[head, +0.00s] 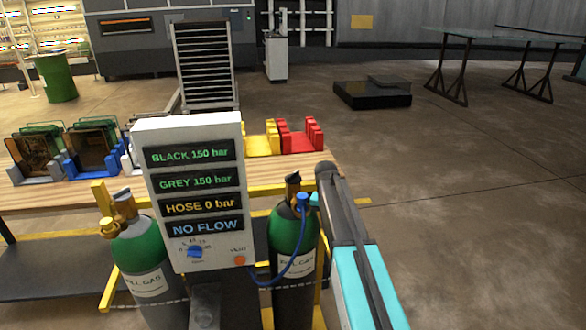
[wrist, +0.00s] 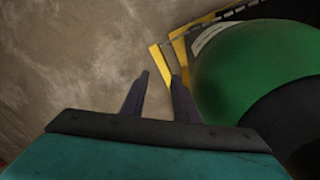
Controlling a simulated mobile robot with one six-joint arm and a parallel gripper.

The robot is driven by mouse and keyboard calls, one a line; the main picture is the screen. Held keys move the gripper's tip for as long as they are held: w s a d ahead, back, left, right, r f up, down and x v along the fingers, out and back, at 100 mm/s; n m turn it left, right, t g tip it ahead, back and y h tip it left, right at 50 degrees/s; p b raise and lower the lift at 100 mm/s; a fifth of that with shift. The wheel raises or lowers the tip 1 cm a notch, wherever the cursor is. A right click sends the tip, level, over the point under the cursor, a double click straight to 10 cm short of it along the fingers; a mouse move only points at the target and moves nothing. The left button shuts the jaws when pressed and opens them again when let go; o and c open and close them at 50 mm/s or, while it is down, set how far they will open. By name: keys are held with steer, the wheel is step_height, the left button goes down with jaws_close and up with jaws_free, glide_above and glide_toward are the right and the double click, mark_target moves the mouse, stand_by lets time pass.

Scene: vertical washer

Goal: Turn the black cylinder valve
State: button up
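The black cylinder (head: 292,245) has a green shoulder and stands right of the panel. Its dark valve (head: 293,180) is on top, with a blue hose fitting (head: 303,198) beside it. In the wrist view its green shoulder (wrist: 262,65) fills the right side, and the valve is out of sight. My gripper (wrist: 160,80) has two dark fingers apart with nothing between them, left of the shoulder. In the head view my arm reaches up just right of the cylinder, and the fingers are not clear there.
The white panel (head: 190,130) reads BLACK 150 bar, GREY 150 bar, HOSE 0 bar, NO FLOW. A grey cylinder (head: 140,255) with a brass valve stands left of it. A yellow frame (wrist: 168,62) surrounds the cylinders.

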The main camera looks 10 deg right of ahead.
steer(key=w+a+r+m+p, duration=0.1)
steer(key=w+r, duration=0.3)
steer(key=r, duration=0.6)
steer(key=w+r+m, duration=0.1)
steer(key=w+r, duration=0.2)
steer(key=r, duration=0.6)
step_height(320, 180, up, 18)
steer(key=y+p, duration=0.1)
steer(key=y, duration=0.1)
glide_above(293, 173)
steer(key=shift+s+f, duration=0.1)
steer(key=shift+f, duration=0.15)
steer(key=shift+f, duration=0.15)
steer(key=shift+f+p, duration=2.3)
steer(key=shift+f, duration=4.5)
jaws_close()
